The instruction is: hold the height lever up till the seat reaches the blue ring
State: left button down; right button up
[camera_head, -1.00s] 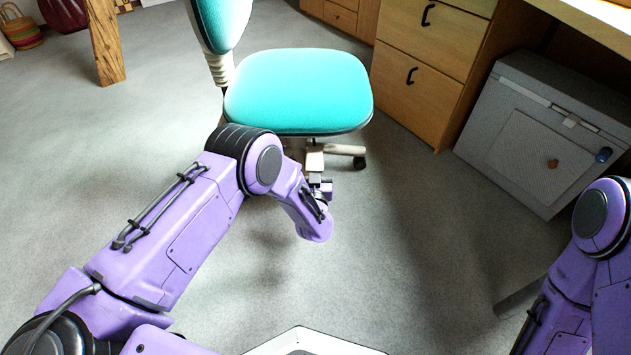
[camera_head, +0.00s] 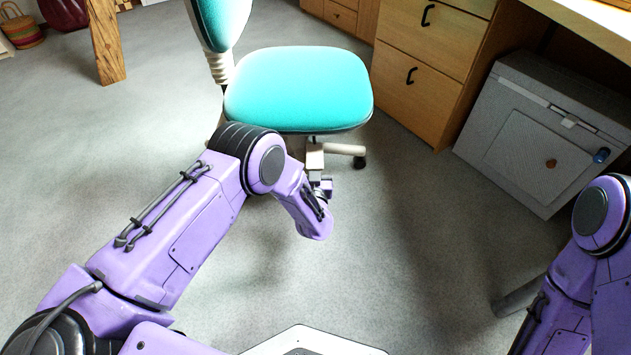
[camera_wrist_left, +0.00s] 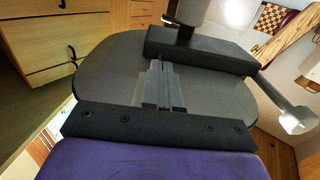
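The office chair's turquoise seat (camera_head: 298,88) stands ahead of me, with its grey underside (camera_wrist_left: 110,70) in the left wrist view. A dark mechanism box (camera_wrist_left: 200,50) sits under the seat beside the column (camera_wrist_left: 190,12). My left gripper (camera_wrist_left: 160,78) is under the seat. Its fingers are close together, pointing at the box, and look shut on the height lever, which they mostly hide. In the head view the fingers are hidden below the seat's front edge. I cannot make out the blue ring. My right arm (camera_head: 600,240) is at the right edge, its gripper out of view.
Wooden drawers (camera_head: 425,65) stand behind the chair to the right, with a grey cabinet (camera_head: 540,130) nearer under a desk. A timber post (camera_head: 104,45) and a basket (camera_head: 22,32) are at the back left. The floor right of the chair is clear.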

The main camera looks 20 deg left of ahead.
aim_at(315, 158)
pick_arm(q)
jog(key=shift+r+p, duration=2.85)
dwell(3.7)
jog(key=shift+f, duration=0.1)
notch_tip(315, 158, down, 5)
jog(key=b, duration=0.4)
jog(key=shift+r, duration=0.3)
jog(key=shift+s+d+p, duration=0.1)
jog(key=shift+s+p, duration=0.15)
jog(key=shift+p, duration=0.05)
jog(key=p+v, duration=0.4)
jog(key=v, duration=0.5)
jog(key=shift+s, duration=0.25)
